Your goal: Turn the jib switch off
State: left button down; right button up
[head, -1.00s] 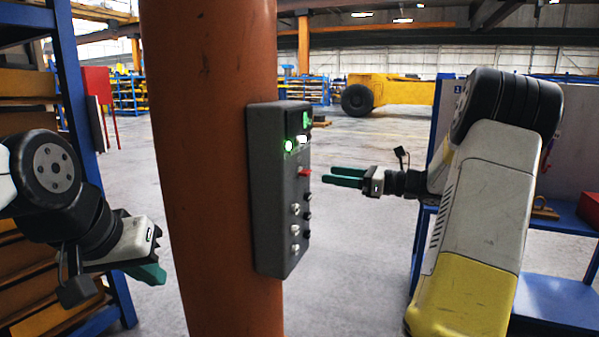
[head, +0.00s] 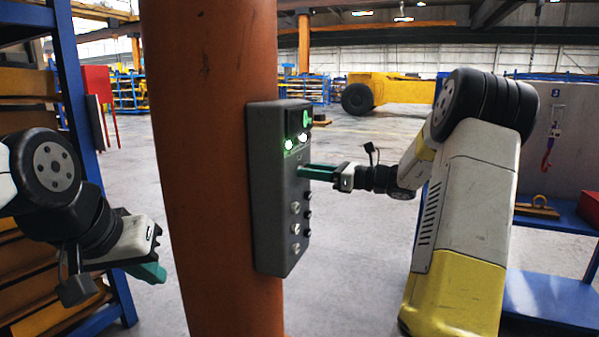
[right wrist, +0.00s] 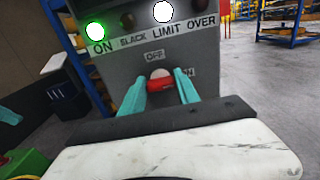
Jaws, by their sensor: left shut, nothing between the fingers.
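The grey control box (head: 268,200) is fixed to the orange column. Its red jib switch (right wrist: 160,84) shows in the right wrist view, below an "OFF" label and beside a partly hidden "ON" label. My right gripper (head: 308,171) is at the box's front face, fingers apart. In the right wrist view its green fingers (right wrist: 160,90) stand on either side of the red switch; I cannot tell whether they touch it. In the head view the fingers hide the switch. My left gripper (head: 150,271) is shut and empty, left of the column.
The orange column (head: 210,180) stands between my arms. A green lamp (right wrist: 96,32) and a white lamp (right wrist: 163,12) are lit above the switch. Several knobs (head: 295,228) sit lower on the box. A blue rack (head: 80,120) is at left, a blue bench (head: 555,220) at right.

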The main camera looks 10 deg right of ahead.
grip_shut()
jog(key=shift+n, duration=0.3)
jog(key=shift+s+a+f+n, duration=0.1)
jog(key=shift+f+n, duration=0.05)
jog(key=shift+n, duration=4.15)
jog(key=shift+s+f+n, duration=0.1)
jog(key=shift+f+n, duration=0.05)
jog(key=shift+n, duration=4.15)
jog(key=o, duration=0.7)
grip_release()
